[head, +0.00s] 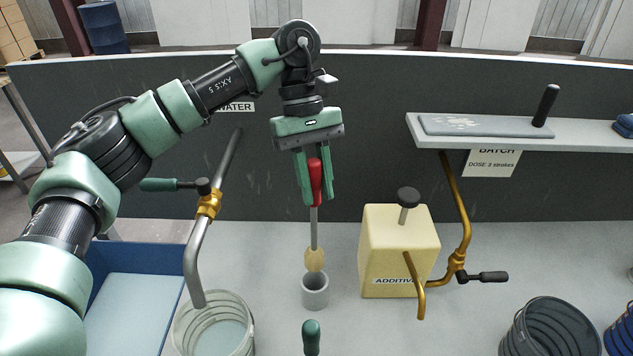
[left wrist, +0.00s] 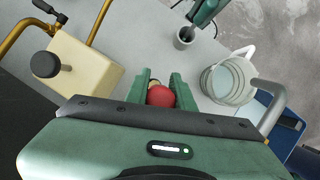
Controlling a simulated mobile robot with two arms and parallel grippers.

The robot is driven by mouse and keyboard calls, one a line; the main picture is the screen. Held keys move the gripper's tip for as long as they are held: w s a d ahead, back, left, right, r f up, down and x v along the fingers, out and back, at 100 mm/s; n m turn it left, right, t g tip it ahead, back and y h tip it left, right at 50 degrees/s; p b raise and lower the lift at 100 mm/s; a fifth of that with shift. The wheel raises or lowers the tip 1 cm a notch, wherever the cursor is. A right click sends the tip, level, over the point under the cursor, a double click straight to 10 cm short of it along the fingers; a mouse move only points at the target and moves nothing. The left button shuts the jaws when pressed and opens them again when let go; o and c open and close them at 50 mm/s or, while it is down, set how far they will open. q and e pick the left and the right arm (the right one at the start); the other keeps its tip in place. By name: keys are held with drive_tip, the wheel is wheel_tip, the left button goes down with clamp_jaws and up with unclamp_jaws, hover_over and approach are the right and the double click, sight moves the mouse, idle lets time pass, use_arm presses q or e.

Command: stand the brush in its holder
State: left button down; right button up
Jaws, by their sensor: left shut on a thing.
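My left gripper (head: 315,200) points down and is shut on the red handle of the brush (head: 315,182). The brush hangs upright, with a metal shaft and a tan head at its lower end. In the head view the head appears just above the rim of the grey cup-shaped holder (head: 315,293). In the left wrist view the red handle end (left wrist: 160,97) sits between the fingers. My right gripper is not clearly seen.
A clear bucket (head: 213,325) under the water pipe stands left of the holder. The yellow additive box (head: 400,250) with its brass spout stands to the right. A green rounded piece (head: 311,338) stands in front of the holder. A shelf (head: 500,140) is at right.

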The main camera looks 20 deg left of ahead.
sight(316, 206)
use_arm(q)
drive_tip(key=shift+f+b, duration=1.65)
drive_tip(key=shift+f, duration=0.6)
drive_tip(key=shift+b, duration=0.7)
drive_tip(key=shift+f, duration=0.15)
drive_tip(key=shift+f+b, duration=0.35)
drive_tip(key=shift+b, duration=0.05)
drive_tip(key=shift+f+b, duration=2.8)
drive_tip(key=shift+f, duration=0.75)
drive_tip(key=shift+b+x, duration=0.9)
drive_tip(key=shift+x, duration=0.25)
drive_tip(key=shift+s+a+r, duration=0.15)
drive_tip(key=shift+r, duration=0.05)
